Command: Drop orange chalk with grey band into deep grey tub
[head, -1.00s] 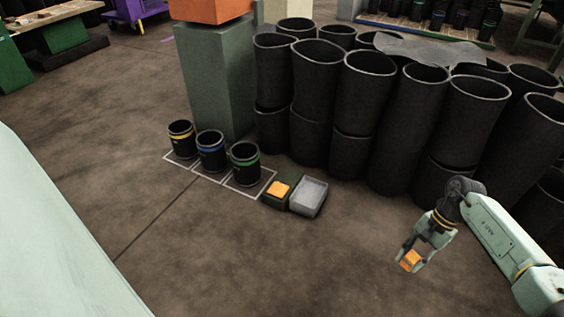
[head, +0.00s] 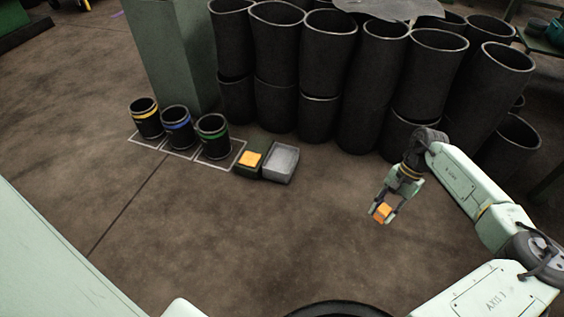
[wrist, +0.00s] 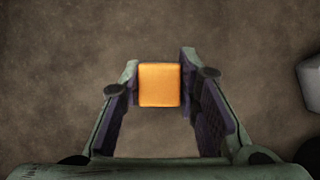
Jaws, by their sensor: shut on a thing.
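An orange chalk block (head: 382,211) is between the fingertips of my gripper (head: 383,207), held in the air over bare floor in the head view. In the wrist view the orange chalk (wrist: 159,85) shows as a plain square between both dark pads of my gripper (wrist: 160,88); no grey band can be made out there. The grey tub (head: 281,163) stands on the floor, well to the left of and farther back than my gripper. Its inside looks empty. It is not clearly seen in the wrist view.
A dark green box (head: 247,170) with an orange piece (head: 250,159) stands left of the tub, close against it. Three black pots with yellow (head: 146,118), blue (head: 177,127) and green (head: 213,136) bands stand farther left. Tall black sleeves (head: 319,80) line the back. Floor in front is clear.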

